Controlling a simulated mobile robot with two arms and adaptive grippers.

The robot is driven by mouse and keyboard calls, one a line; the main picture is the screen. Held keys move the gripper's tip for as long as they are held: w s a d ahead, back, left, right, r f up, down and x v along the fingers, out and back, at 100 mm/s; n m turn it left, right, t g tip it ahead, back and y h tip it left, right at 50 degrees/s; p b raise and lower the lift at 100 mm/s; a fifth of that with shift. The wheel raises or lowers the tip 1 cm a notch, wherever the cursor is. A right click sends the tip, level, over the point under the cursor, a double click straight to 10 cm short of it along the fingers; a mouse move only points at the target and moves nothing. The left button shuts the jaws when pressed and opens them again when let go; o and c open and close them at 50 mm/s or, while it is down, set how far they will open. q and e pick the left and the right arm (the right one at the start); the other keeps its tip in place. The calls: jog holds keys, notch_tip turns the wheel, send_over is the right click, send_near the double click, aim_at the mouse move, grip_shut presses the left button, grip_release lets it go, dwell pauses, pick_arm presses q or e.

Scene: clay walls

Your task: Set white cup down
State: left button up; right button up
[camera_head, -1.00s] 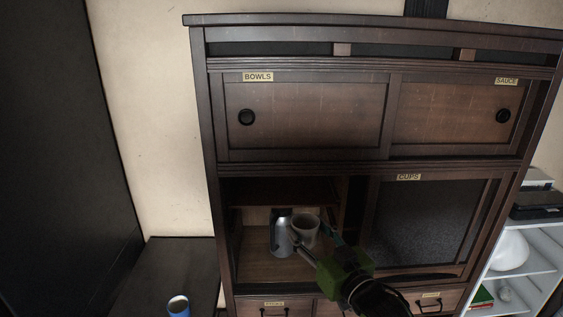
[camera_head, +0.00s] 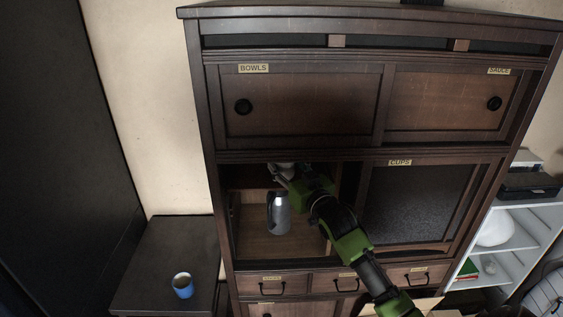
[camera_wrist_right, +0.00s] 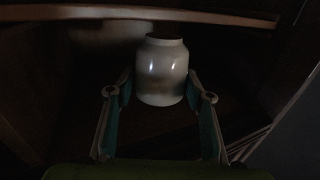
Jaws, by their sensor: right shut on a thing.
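The white cup (camera_wrist_right: 162,72) shows between the two fingers of my right gripper (camera_wrist_right: 160,88) in the right wrist view. The gripper is shut on it. In the head view the cup (camera_head: 284,168) is mostly hidden by the gripper (camera_head: 286,174), high in the open left opening of the dark wooden cabinet (camera_head: 343,155), around the level of its inner shelf. I cannot tell whether the cup touches the shelf. My left gripper is not in view.
A metal pitcher (camera_head: 278,214) stands on the compartment floor below my right gripper. The glazed CUPS door (camera_head: 420,210) is to the right. A blue mug (camera_head: 182,286) stands on a dark side table (camera_head: 150,262) at left.

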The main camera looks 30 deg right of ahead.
jog(key=w, duration=0.3)
jog(key=shift+w+d+r+p, duration=0.2)
jog(key=shift+w+d+p, duration=0.05)
jog(key=shift+d+p, duration=0.1)
jog(key=shift+a+f, duration=0.1)
jog(key=shift+f, duration=0.85)
jog(key=shift+s, duration=0.15)
jog(key=shift+f, duration=0.15)
jog(key=o, duration=1.2)
